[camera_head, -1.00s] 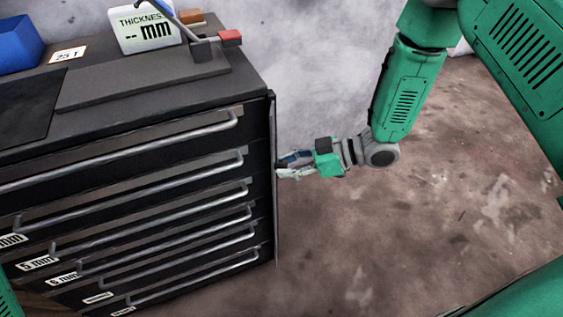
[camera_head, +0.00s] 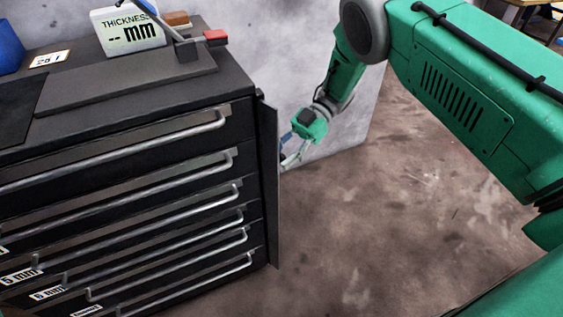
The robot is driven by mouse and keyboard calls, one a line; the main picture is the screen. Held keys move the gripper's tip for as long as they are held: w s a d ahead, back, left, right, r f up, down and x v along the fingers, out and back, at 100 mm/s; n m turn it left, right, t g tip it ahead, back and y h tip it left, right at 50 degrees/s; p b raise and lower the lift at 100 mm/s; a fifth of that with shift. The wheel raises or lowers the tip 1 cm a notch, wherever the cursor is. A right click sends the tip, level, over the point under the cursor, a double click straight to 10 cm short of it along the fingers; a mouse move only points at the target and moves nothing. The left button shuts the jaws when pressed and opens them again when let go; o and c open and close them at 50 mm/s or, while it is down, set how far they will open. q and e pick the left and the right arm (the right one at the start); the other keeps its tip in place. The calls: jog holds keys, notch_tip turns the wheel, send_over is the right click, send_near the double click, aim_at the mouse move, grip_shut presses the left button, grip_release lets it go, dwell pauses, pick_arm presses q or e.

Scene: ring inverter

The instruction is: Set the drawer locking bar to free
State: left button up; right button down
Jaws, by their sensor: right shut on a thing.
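A dark drawer cabinet (camera_head: 242,84) with several silver-handled drawers fills the left side. The locking bar (camera_head: 269,185) is a tall, narrow dark plate standing upright along the cabinet's right front edge. It is swung partly out, and its face shows at an angle. My right gripper (camera_head: 287,158) is at the bar's right side, near its upper half. It is shut, with its fingertips partly hidden behind the bar's outer edge. My left gripper is out of view.
A pale wall stands behind. The floor (camera_head: 400,230) at right is clear.

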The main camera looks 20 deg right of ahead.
jog(key=shift+w+d+r+n+g, duration=0.1)
jog(key=shift+w+n+g, duration=0.2)
jog(key=shift+n+g, duration=0.1)
jog(key=c, duration=1.3)
grip_release()
jog(key=v, duration=0.8)
jog(key=shift+d, duration=0.15)
